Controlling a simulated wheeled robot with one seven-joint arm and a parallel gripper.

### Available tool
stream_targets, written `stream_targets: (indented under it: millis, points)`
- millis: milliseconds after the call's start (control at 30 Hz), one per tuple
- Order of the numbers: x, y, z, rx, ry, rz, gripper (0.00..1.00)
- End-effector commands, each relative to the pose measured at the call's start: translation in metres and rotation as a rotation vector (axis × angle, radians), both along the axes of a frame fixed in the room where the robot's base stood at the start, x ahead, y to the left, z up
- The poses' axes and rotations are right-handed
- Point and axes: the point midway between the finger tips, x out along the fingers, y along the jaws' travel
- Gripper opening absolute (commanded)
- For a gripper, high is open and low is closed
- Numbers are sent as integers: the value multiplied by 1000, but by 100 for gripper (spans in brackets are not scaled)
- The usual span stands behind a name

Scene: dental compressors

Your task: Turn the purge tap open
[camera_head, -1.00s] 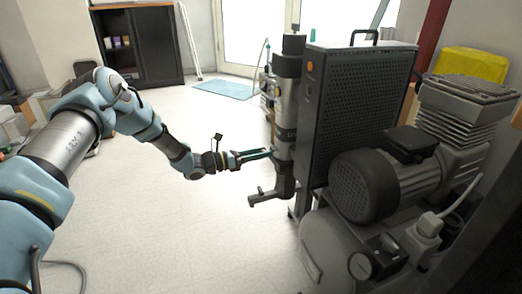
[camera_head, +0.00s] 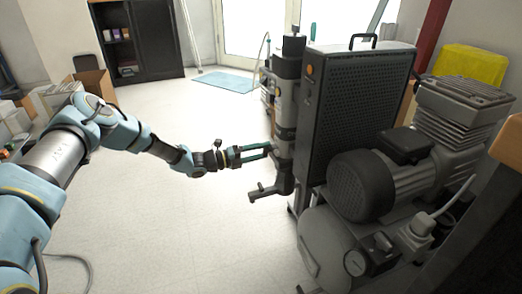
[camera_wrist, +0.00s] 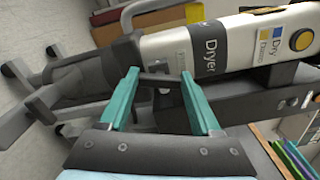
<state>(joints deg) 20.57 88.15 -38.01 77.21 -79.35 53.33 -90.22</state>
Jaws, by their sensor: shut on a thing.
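The dryer column (camera_head: 285,105) stands upright at the left side of the compressor. In the wrist view, my two green fingers (camera_wrist: 160,80) stand on either side of a small dark bar (camera_wrist: 158,79), which I take to be the purge tap's handle. The fingers are shut on it. The tap's body is hard to make out against the dark column. A grey outlet pipe (camera_head: 265,193) sticks out below the gripper.
The motor (camera_head: 368,186), tank (camera_head: 322,240) and pressure gauge (camera_head: 355,262) are to the right. A black perforated housing (camera_head: 355,110) stands beside the column.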

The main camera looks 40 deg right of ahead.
Motion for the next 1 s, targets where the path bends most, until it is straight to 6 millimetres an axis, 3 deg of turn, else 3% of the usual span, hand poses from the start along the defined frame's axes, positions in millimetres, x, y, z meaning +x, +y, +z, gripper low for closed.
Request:
stream_targets:
  millis: [400, 1000]
  points:
    - [0, 1, -2, 97, 244, 1, 9]
    - [0, 1, -3, 123, 311, 1, 9]
